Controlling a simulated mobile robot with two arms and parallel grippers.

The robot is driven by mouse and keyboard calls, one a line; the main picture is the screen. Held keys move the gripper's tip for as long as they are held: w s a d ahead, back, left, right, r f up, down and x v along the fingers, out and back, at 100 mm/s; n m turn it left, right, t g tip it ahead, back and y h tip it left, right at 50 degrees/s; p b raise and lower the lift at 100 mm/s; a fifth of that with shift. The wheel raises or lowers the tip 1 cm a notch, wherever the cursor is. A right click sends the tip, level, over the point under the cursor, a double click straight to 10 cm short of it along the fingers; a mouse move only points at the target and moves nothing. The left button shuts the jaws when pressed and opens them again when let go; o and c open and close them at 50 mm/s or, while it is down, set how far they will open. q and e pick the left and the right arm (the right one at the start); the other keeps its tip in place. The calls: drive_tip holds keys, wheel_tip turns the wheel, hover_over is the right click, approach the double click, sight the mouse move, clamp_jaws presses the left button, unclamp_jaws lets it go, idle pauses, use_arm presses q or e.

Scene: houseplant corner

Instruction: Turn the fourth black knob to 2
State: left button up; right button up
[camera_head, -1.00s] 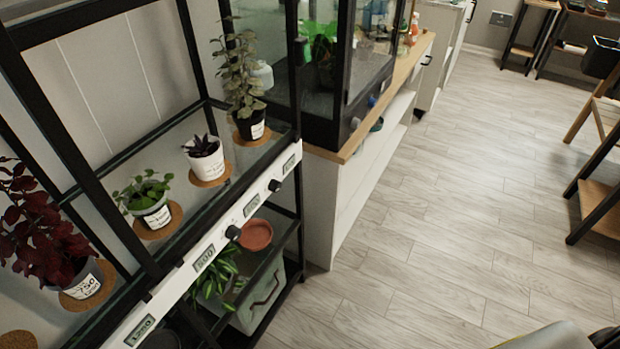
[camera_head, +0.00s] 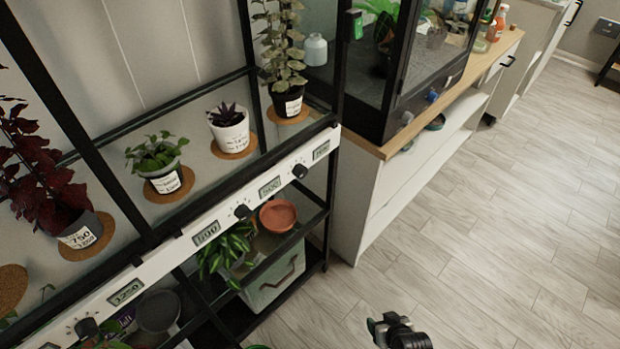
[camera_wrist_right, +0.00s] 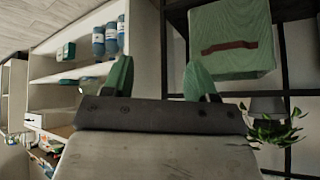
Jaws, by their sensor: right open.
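A white control strip (camera_head: 180,249) runs along the plant shelf's front, with small displays. Three black knobs show on it: one at the lower left (camera_head: 87,327), one in the middle (camera_head: 242,211) and one near the right end (camera_head: 300,171). Which of them counts as the fourth is unclear, and their settings are too small to read. My right gripper (camera_head: 393,326) is low over the floor, right of the shelf and apart from the knobs. In the right wrist view its green fingers (camera_wrist_right: 158,78) are apart with nothing between them. My left gripper is out of view.
Potted plants (camera_head: 165,178) stand on cork mats above the strip. Below are a terracotta saucer (camera_head: 278,215), leafy plants and a green-grey bin (camera_head: 272,281). A white cabinet (camera_head: 375,200) with a wooden top adjoins on the right. The floor (camera_head: 470,250) is clear.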

drive_tip(key=w+a+r+t+y+b, duration=0.2)
drive_tip(key=w+a+r+t, duration=0.1)
drive_tip(key=w+r, duration=0.55)
drive_tip(key=n+t+y+b, duration=0.3)
drive_tip(key=n+y+b, duration=0.1)
drive_tip(key=y, duration=0.4)
approach(303, 175)
drive_tip(key=x, duration=0.9)
drive_tip(key=shift+w, duration=0.15)
drive_tip(key=c, duration=0.9)
drive_tip(key=shift+c, duration=0.2)
